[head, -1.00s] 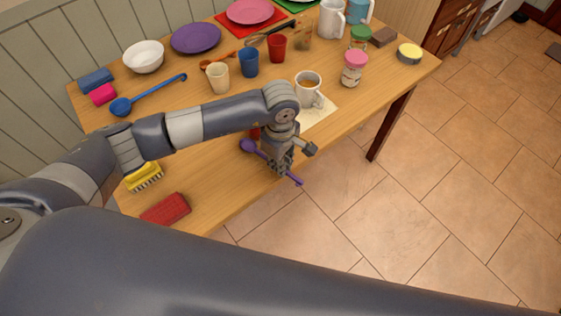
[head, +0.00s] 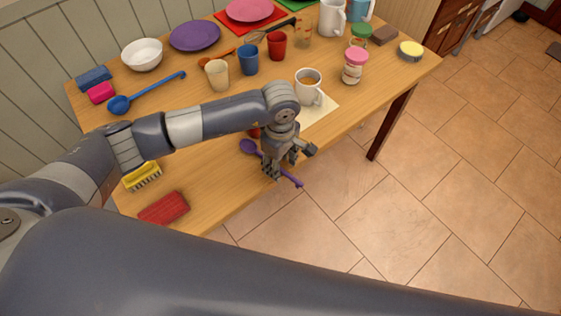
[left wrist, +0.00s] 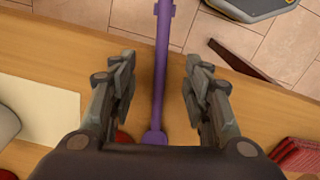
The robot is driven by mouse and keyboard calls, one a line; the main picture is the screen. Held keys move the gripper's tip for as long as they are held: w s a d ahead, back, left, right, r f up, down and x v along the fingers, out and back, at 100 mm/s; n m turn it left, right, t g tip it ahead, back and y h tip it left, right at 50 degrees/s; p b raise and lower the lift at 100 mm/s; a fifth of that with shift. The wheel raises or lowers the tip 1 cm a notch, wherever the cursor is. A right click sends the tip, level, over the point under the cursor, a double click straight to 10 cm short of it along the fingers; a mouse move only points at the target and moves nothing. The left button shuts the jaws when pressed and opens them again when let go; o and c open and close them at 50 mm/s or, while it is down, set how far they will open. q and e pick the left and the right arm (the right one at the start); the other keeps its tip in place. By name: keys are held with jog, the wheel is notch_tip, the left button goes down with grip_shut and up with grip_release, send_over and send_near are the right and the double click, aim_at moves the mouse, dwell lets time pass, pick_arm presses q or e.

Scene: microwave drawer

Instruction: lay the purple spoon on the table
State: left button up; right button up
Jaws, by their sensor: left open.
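The purple spoon (head: 248,146) is at the table's front edge, its bowl over the wooden table (head: 215,185) and its handle sticking out past the edge over the floor. My left gripper (head: 281,168) is open above it, pointing down. In the left wrist view the spoon's handle (left wrist: 172,45) runs between the two spread fingers of the left gripper (left wrist: 160,72), with a gap on both sides. The fingers hide part of the spoon in the head view. My right gripper is not in view.
A white mug (head: 308,87) stands on a pale mat (head: 322,108) behind the gripper. A red block (head: 164,208) and a yellow brush (head: 142,176) lie to the left. Part of a red thing (head: 254,132) shows behind my arm. Bare table lies between the red block and the spoon.

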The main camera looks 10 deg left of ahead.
pick_arm(q)
jog(key=o, duration=0.6)
jog(key=shift+c, duration=0.2)
